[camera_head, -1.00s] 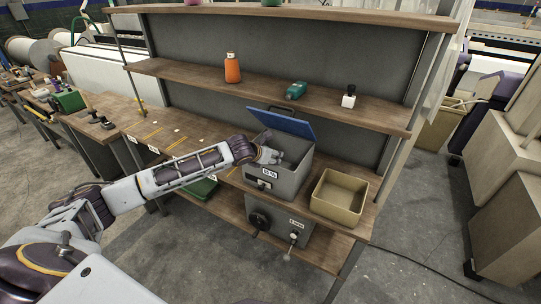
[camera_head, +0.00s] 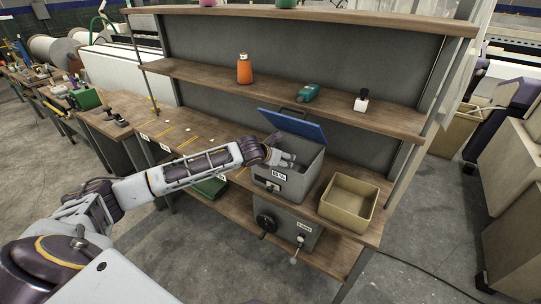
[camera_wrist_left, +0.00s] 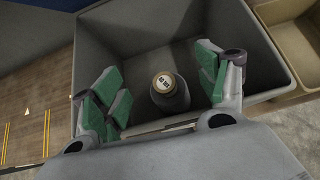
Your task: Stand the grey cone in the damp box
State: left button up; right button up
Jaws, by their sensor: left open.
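The damp box (camera_head: 297,187) is a grey box with a "65 %" label and a raised blue lid (camera_head: 292,126), standing on the wooden bench. It also shows in the left wrist view (camera_wrist_left: 128,28), seen from above. The grey cone (camera_wrist_left: 170,98) stands upright inside it on the floor, with a round labelled top facing up. My left gripper (camera_wrist_left: 160,78) is open, its green-padded fingers on either side of the cone and apart from it. In the head view the left gripper (camera_head: 283,159) is at the box's opening, and the cone is hidden there. My right gripper is not in view.
An open tan bin (camera_head: 349,207) stands right of the box. The shelf above holds an orange cone (camera_head: 244,70), a green item (camera_head: 308,94) and a small white bottle with a black top (camera_head: 361,101). A grey unit with knobs (camera_head: 287,230) sits below the bench.

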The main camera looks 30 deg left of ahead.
pick_arm(q)
jog(key=v, duration=1.1)
jog(key=shift+s+r, duration=0.2)
jog(key=shift+r, duration=0.05)
jog(key=shift+a, duration=0.1)
dwell(0.7)
